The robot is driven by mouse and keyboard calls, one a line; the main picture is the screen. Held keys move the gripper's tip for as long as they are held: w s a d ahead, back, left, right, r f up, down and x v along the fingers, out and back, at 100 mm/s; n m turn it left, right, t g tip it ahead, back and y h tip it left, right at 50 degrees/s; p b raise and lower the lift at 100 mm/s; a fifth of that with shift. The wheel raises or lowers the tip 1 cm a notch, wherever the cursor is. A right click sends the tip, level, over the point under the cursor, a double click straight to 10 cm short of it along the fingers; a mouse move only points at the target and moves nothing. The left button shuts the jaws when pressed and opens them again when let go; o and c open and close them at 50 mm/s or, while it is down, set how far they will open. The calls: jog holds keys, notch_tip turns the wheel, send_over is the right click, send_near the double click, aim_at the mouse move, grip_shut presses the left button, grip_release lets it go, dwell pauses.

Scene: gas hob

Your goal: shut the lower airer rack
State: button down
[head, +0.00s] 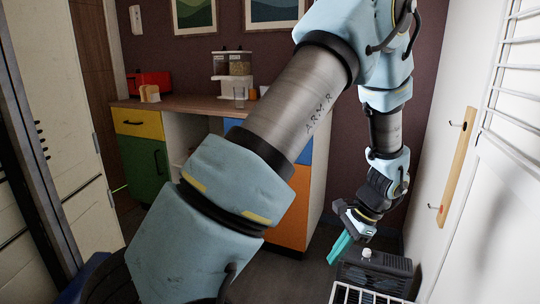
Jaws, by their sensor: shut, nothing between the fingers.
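A white wire airer (512,95) is on the white wall at the right edge, cut off by the frame. Its thin bars run at a slant, and I cannot tell clearly which of them belong to the lower rack or how far that rack is folded out. My gripper (340,248) has teal fingers, which are shut and empty. It hangs low at the right of centre, pointing down and left, well below and to the left of the airer and apart from it.
A wooden hook rail (458,165) is on the right wall. A dark box (376,270) and a white slatted thing (366,296) stand low beneath my gripper. A coloured cabinet (150,150) with a red toaster (150,82) stands behind. My arm hides the middle.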

jog(key=s+a+r+n+t+h, duration=0.1)
jog(key=a+r+n+h, duration=0.1)
jog(key=a+r+n, duration=0.45)
jog(key=a+r+n+h, duration=0.1)
jog(key=a+r+n, duration=0.15)
jog(key=a, duration=0.65)
jog(key=s+a+r+n+t+h, duration=0.1)
jog(key=a+r+n+h, duration=0.15)
jog(key=a+n, duration=0.45)
notch_tip(320, 180, up, 16)
jog(key=a+m+p, duration=0.1)
jog(key=p, duration=1.4)
jog(key=shift+w+a, duration=0.15)
jog(key=shift+w, duration=0.05)
jog(key=shift+f+y, duration=0.1)
jog(key=shift+y, duration=0.15)
